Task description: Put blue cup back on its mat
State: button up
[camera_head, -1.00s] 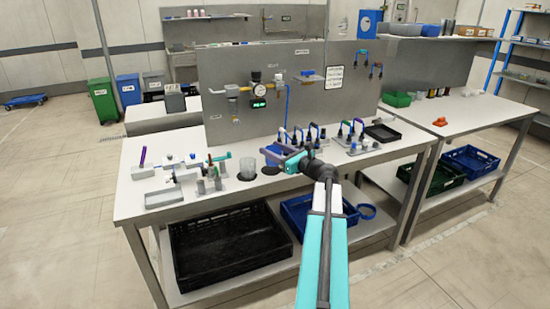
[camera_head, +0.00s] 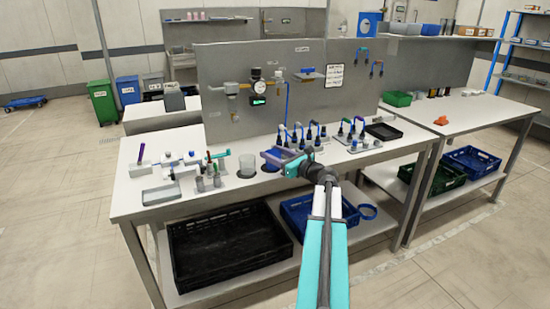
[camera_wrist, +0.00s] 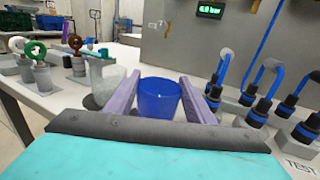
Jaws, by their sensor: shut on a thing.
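The blue cup (camera_head: 270,155) is upright between the fingers of my gripper (camera_head: 275,157), above the workbench. My gripper is shut on it. In the wrist view the cup (camera_wrist: 160,101) sits between the two purple fingers of my gripper (camera_wrist: 160,92), its lower part hidden by the gripper body. A dark round mat (camera_head: 269,169) shows just below the cup in the head view; I cannot tell whether the cup touches it. Another dark mat (camera_head: 245,175) lies to the left, with a clear glass (camera_head: 247,163) standing on it.
Several blue-handled fittings (camera_wrist: 258,85) stand close to the right of the cup. Grey fittings (camera_head: 208,180) stand left of the clear glass. A panel with a gauge (camera_head: 258,88) rises behind. A black tray (camera_head: 383,132) lies at the bench's right end.

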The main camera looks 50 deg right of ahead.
jog(key=shift+f, duration=0.2)
dwell(0.3)
jog(key=o, duration=1.2)
jog(key=shift+c, duration=0.2)
jog(key=shift+r, duration=0.2)
jog(key=s, duration=1.2)
jog(key=shift+f, duration=0.1)
